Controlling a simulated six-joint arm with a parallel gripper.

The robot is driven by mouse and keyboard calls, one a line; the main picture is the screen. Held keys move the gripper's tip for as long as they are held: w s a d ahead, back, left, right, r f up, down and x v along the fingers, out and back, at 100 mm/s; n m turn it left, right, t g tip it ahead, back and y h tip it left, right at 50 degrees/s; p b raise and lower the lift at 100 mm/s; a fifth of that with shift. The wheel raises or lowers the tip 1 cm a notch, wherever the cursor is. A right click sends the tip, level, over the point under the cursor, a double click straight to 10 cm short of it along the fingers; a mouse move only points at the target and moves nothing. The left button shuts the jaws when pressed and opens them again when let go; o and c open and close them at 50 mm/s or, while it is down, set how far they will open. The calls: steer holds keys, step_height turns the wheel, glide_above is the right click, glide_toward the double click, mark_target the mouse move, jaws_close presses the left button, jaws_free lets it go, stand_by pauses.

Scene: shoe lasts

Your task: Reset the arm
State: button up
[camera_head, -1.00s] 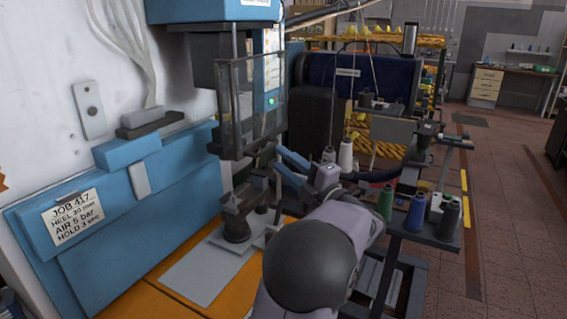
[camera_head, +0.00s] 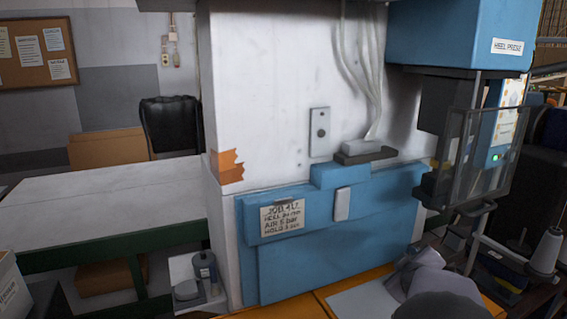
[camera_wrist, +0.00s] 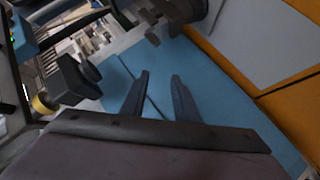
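My gripper (camera_wrist: 158,80) shows in the wrist view with its two dark fingers apart. Nothing is between them. A blue surface lies beyond the fingers. In the head view my grey arm is at the lower right, in front of the heel press, and cut off by the bottom edge. My gripper cannot be made out there. The blue and white heel press (camera_head: 458,35) stands above and beyond the arm, with a clear guard (camera_head: 463,150) on its front. No shoe last can be made out.
A grey plate (camera_head: 362,302) lies on the orange bench top (camera_head: 290,305) by the arm. A job card (camera_head: 282,217) is on the blue panel. A white-topped table (camera_head: 110,205) stands at left. Cones of thread (camera_head: 547,250) stand at far right. Dark machine parts (camera_wrist: 75,78) are left of the fingers.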

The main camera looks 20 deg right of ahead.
steer(key=a+f+m+g+y, duration=0.1)
steer(key=a+f+y, duration=0.1)
steer(key=a+f, duration=0.35)
steer(key=a+f+g+y+p, duration=0.1)
steer(key=a+f+g, duration=0.1)
steer(key=a, duration=0.7)
steer(key=a+f+m+g+y, duration=0.1)
steer(key=a+f+y, duration=0.15)
steer(key=a, duration=0.45)
steer(key=s+a+f+g+y, duration=0.1)
steer(key=s+a+f+g, duration=0.1)
steer(key=s+a, duration=0.3)
steer(key=s+a+f+g+y, duration=0.1)
steer(key=s+a+g, duration=0.1)
steer(key=s+a, duration=0.3)
steer(key=s+a+f+g+y+p, duration=0.1)
steer(key=s+a+f+g, duration=0.1)
steer(key=s+a, duration=0.3)
steer(key=shift+s+a+f, duration=0.1)
steer(key=shift+a+f, duration=0.05)
steer(key=shift+a, duration=0.8)
steer(key=shift+a+f, duration=0.15)
steer(key=shift+a, duration=0.8)
